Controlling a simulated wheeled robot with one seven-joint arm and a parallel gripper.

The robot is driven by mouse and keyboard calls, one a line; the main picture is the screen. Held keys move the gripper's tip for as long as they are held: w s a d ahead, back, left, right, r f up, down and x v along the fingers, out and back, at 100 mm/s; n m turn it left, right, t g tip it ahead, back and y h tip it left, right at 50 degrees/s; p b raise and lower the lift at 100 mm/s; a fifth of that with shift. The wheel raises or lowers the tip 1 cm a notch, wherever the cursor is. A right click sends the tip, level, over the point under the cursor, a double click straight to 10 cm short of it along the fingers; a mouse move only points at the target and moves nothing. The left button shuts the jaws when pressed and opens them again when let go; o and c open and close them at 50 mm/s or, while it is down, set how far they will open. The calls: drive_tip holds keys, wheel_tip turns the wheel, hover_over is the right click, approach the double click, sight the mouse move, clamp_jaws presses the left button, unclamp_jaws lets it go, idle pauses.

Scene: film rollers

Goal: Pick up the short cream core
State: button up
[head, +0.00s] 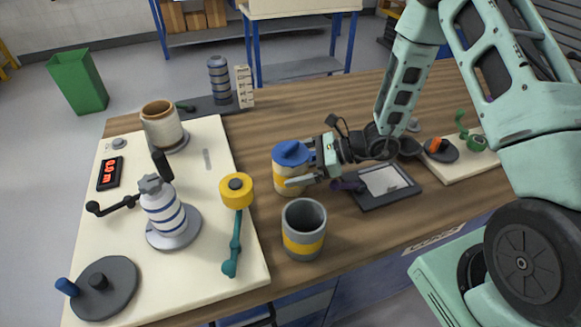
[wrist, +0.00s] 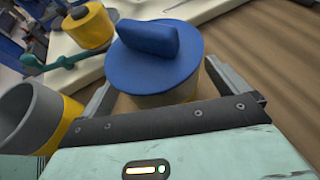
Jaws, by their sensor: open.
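A short cream core (head: 284,177) with a yellow band stands upright on the wooden table, topped by a blue cap (head: 291,152) with a raised grip bar. My gripper (head: 300,168) reaches in from the right, low and level, with its open fingers on either side of this core. In the wrist view the blue cap (wrist: 160,58) covers most of the core (wrist: 160,98), which sits between the fingers (wrist: 160,80). Whether the fingers touch it I cannot tell. Another cream core (head: 160,127), with a brown rim, stands on the board at the left.
A grey cup-like core (head: 303,232) with a yellow band stands close in front of my gripper. The cream board (head: 215,150) holds a striped roller (head: 164,212) and a yellow roller on a teal arm (head: 236,192). A dark-framed tray (head: 386,184) lies at the right.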

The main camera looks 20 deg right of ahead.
drive_tip(key=shift+a, duration=0.15)
drive_tip(key=c, duration=1.1)
drive_tip(key=shift+c, duration=0.2)
